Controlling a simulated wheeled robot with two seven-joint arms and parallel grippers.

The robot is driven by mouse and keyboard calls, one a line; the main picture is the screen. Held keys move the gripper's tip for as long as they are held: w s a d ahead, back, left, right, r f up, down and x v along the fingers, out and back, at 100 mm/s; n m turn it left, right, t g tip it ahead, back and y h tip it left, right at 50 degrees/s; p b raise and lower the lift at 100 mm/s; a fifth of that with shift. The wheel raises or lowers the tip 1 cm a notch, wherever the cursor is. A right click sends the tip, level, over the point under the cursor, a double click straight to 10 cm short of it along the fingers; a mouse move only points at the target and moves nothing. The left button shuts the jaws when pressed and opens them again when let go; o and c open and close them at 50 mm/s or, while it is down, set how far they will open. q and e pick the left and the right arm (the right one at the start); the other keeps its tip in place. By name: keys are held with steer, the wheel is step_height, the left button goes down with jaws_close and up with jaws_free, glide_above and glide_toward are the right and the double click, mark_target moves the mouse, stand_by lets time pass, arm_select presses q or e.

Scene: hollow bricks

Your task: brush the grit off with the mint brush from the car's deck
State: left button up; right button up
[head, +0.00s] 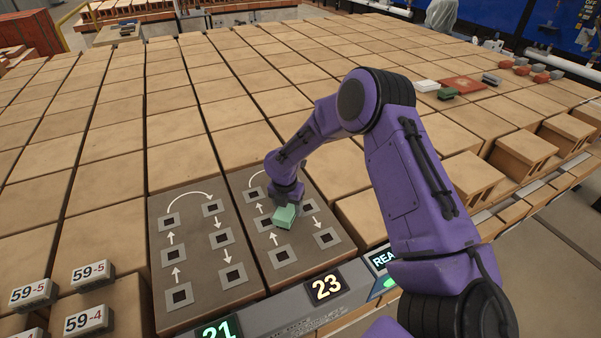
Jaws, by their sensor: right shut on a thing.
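My right gripper (287,199) reaches down over the right one of two dark panels and is shut on a mint-green block-like thing, the mint brush (285,216). The brush is at the panel (300,262) surface, among its grey squares and white arrows; I cannot tell whether it touches. The gripper's fingers are mostly hidden by its own wrist and the brush. No grit can be made out at this size. The left gripper is not in view.
Rows of tan hollow bricks (178,133) fill the deck. A second arrow panel (195,290) lies to the left. Number tags (88,273) stand front left. A front rail shows 21 and 23 (325,287). A white block (428,86), green block (447,94) and red-brown plate (463,84) lie back right.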

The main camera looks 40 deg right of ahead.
step_height(320, 180, up, 3)
steer(key=shift+w+d+r+p, duration=0.1)
steer(key=shift+w+d+p, duration=0.05)
steer(key=shift+p, duration=0.85)
steer(key=shift+r, duration=0.3)
steer(key=shift+a+r, duration=0.2)
steer(key=shift+r, duration=2)
